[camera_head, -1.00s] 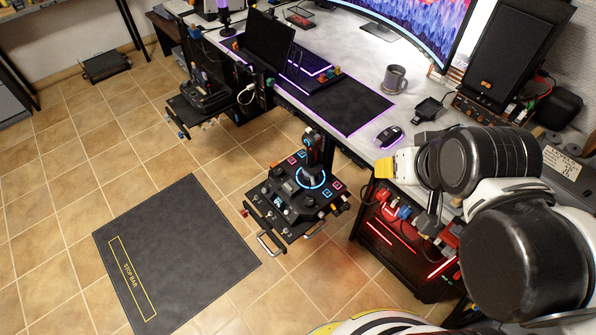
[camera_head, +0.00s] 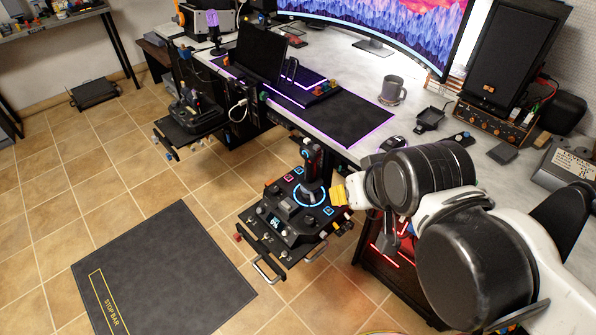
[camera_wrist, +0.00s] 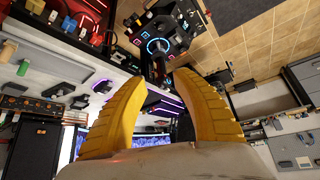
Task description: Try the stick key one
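The black flight stick (camera_head: 308,168) stands upright on its control panel (camera_head: 268,238), inside a glowing blue ring (camera_head: 296,198). Small pink-lit and blue-lit square keys sit around it, including a pink one (camera_head: 288,178) and a blue one (camera_head: 328,211); their labels are too small to read. My gripper (camera_head: 345,193) shows its yellow fingers at the panel's right side, partly covering that edge; contact cannot be told. In the wrist view, my gripper (camera_wrist: 161,82) is open and empty, fingers apart, with the ring (camera_wrist: 158,46) and panel (camera_wrist: 178,22) beyond the tips.
The desk (camera_head: 440,150) carries a mug (camera_head: 393,90), a mouse (camera_head: 392,144), a dark mat (camera_head: 350,118) and a speaker (camera_head: 512,55). A red-lit unit (camera_head: 385,275) stands below my arm. A second control panel (camera_head: 190,120) is at left. Floor around the stop-bar mat (camera_head: 165,265) is clear.

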